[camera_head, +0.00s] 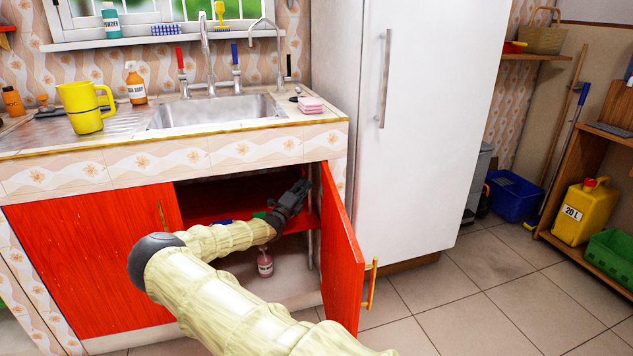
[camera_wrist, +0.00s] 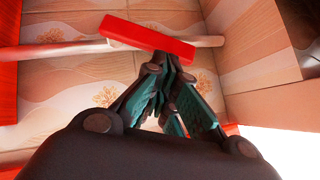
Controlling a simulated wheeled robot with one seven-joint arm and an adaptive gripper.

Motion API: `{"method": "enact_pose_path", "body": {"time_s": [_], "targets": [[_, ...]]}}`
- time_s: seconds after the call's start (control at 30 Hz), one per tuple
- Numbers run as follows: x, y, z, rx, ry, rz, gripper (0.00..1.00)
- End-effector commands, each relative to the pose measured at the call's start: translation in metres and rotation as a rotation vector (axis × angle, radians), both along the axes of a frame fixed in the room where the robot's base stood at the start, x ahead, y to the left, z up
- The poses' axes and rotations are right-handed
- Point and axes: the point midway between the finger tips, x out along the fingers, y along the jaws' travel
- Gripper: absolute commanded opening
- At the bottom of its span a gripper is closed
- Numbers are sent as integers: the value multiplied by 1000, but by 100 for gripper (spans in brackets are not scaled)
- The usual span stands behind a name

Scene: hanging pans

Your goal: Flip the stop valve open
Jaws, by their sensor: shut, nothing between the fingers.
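In the wrist view a red bar-shaped handle (camera_wrist: 150,35), which looks like the stop valve's lever, lies across a pale pipe (camera_wrist: 70,50). The bar slants a little, its right end lower in the picture. My gripper (camera_wrist: 172,62) has its fingers together with nothing between them, and their tips are just below the bar's right half. I cannot tell whether they touch it. In the head view my gripper (camera_head: 302,186) reaches inside the open sink cabinet, near its right side. The valve cannot be made out in that view.
The open red cabinet door (camera_head: 341,255) stands to the right of my arm. A red shelf (camera_head: 205,212) and a pink bottle (camera_head: 265,262) are inside the cabinet. The sink (camera_head: 217,110) is above, and a white fridge (camera_head: 425,120) stands to the right.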

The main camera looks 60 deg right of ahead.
Motion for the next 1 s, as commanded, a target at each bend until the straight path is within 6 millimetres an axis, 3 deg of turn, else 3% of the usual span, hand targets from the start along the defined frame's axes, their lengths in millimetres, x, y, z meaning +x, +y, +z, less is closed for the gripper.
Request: {"method": "enact_pose_path", "body": {"time_s": [0.03, 0.43, 1.0], "targets": [[3, 1, 10, 18, 24, 2, 0], [12, -7, 22, 167, 214, 1, 0], [19, -12, 25, 164, 212, 2, 0]]}}
